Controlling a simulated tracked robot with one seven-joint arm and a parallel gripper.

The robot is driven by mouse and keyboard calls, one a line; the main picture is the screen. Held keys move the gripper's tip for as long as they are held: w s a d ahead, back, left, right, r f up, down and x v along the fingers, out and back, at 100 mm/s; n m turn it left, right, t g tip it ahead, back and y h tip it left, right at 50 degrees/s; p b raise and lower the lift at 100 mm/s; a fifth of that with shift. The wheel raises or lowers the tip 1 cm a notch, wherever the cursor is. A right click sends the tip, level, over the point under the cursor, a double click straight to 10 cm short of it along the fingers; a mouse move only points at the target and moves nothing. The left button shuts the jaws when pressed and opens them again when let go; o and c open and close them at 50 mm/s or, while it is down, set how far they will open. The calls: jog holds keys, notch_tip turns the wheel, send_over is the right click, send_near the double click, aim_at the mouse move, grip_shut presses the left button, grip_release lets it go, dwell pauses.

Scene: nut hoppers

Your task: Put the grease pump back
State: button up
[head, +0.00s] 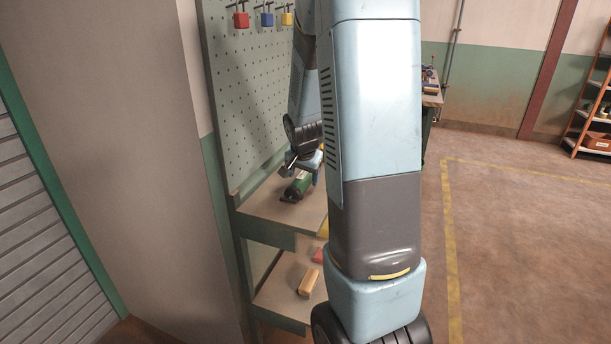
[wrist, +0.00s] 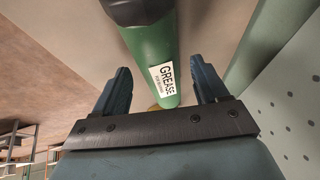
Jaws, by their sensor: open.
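The grease pump is a green cylinder with a dark end and a white "GREASE" label. In the head view the grease pump (head: 297,187) lies on the upper shelf (head: 258,216) below the pegboard. My gripper (head: 303,167) is just above it, partly hidden by my own arm. In the wrist view the grease pump (wrist: 151,52) runs between the two fingers of my gripper (wrist: 162,72), with a gap on each side. The gripper is open and holds nothing. I cannot tell how far down the fingers reach beside the pump.
The pegboard (head: 248,95) stands behind the shelf, with red (head: 241,20), blue (head: 267,19) and yellow (head: 287,19) items hanging on top. A lower shelf (head: 283,292) holds a tan block (head: 309,282) and a red item (head: 318,256). Open floor (head: 530,230) lies right.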

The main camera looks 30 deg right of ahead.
jog(key=v, duration=1.2)
jog(key=s+a+r+n+y, duration=0.1)
jog(key=s+a+r+n, duration=0.2)
jog(key=s+a, duration=0.2)
jog(key=s+a+r+n, duration=0.3)
jog(key=s+a+n, duration=0.1)
jog(key=s, duration=0.5)
jog(key=s+a+r+n+t+y, duration=0.1)
jog(key=s+a+r+n, duration=0.2)
jog(key=s+a, duration=0.3)
jog(key=shift+s+n+y, duration=0.3)
jog(key=shift+s+n, duration=0.1)
jog(key=shift+s, duration=0.05)
jog(key=shift+r, duration=0.1)
